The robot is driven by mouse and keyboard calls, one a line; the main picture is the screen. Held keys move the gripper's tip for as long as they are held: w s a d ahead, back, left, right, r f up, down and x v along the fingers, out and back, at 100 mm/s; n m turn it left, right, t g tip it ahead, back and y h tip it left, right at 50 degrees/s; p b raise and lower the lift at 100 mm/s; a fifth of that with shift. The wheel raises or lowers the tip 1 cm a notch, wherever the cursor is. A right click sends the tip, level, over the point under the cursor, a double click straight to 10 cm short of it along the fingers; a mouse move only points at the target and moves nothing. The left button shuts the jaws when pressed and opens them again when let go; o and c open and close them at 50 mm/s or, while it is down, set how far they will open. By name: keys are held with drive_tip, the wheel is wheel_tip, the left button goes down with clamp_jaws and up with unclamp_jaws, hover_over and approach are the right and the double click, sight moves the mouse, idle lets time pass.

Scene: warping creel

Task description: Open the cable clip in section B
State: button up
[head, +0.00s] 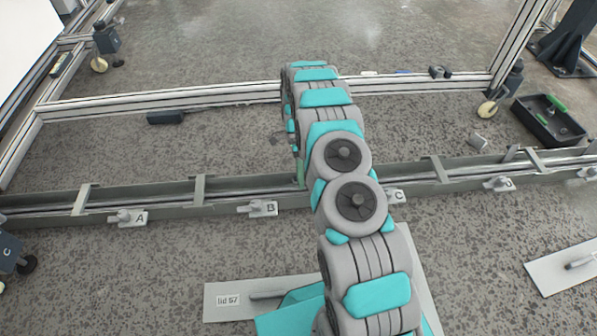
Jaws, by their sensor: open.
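A long grey cable trough (160,194) crosses the floor, with cables running inside it. Label plate B (264,208), with a small grey knob beside it, sits on the trough's near side, left of my arm. A flat bar (198,189) lies across the trough just left of B. I cannot tell which part is the clip of section B. My arm reaches forward over the trough and bends down at its far end, right of B. My gripper is hidden behind my own arm. A narrow greenish upright piece (300,171) shows at the trough beside the arm; I cannot tell what it is.
Plates A (139,218), C (398,196) and D (505,184) line the trough. A lid marked 57 (228,301) lies on the near floor, partly under my arm. Another lid (566,265) lies right. A frame rail (200,100) runs behind; a black tray (550,122) stands right.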

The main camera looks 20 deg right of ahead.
drive_tip(key=s, duration=1)
drive_tip(key=shift+s+a+r+p, duration=0.15)
drive_tip(key=shift+a+r+p, duration=0.25)
drive_tip(key=shift+r, duration=0.05)
